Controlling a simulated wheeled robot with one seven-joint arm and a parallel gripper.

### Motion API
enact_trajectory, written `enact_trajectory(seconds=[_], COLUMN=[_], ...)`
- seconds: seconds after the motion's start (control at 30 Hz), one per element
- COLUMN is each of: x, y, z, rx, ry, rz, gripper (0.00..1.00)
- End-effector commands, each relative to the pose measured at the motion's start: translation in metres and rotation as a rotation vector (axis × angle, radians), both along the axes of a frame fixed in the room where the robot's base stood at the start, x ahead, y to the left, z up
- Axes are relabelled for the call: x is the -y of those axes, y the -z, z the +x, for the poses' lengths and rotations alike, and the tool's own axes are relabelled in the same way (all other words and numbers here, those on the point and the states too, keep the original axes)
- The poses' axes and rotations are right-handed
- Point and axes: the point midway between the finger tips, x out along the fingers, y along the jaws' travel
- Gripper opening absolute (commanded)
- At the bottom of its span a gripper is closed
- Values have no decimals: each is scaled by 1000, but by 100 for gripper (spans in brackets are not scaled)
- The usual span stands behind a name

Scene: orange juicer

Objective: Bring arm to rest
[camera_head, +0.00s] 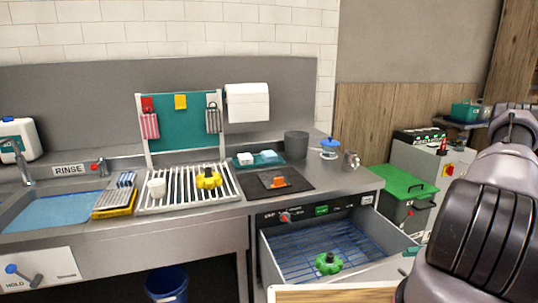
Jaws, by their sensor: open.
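My arm (480,225) rises along the right side of the picture, with dark, bulky links in front of the right end of the counter. My gripper is not in view, so I cannot see its jaws or anything between them. The arm hides part of the floor and equipment at the lower right.
An open drawer (380,240) holds a green knob-like part (328,263). A yellow part (208,179) and white cup (157,187) sit on the drying rack (190,203). An orange piece (278,182) lies on a black mat (299,182). A wood-topped surface (330,294) is at bottom.

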Motion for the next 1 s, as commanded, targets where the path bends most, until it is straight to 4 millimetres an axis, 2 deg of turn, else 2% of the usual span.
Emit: enact_trajectory(seconds=[0.03, 0.2, 0.5, 0.77, 1.0], x=[-1, -12, -51, -95, -135], y=[-24, -91, -205, -292, -361], z=[11, 34, 52, 43, 17], rx=[54, 234, 568, 874, 1173], ry=[-50, -220, -522, -779, -1003], rz=[-53, -214, -480, -693, -884], gripper=[50, 50, 50, 50, 50])
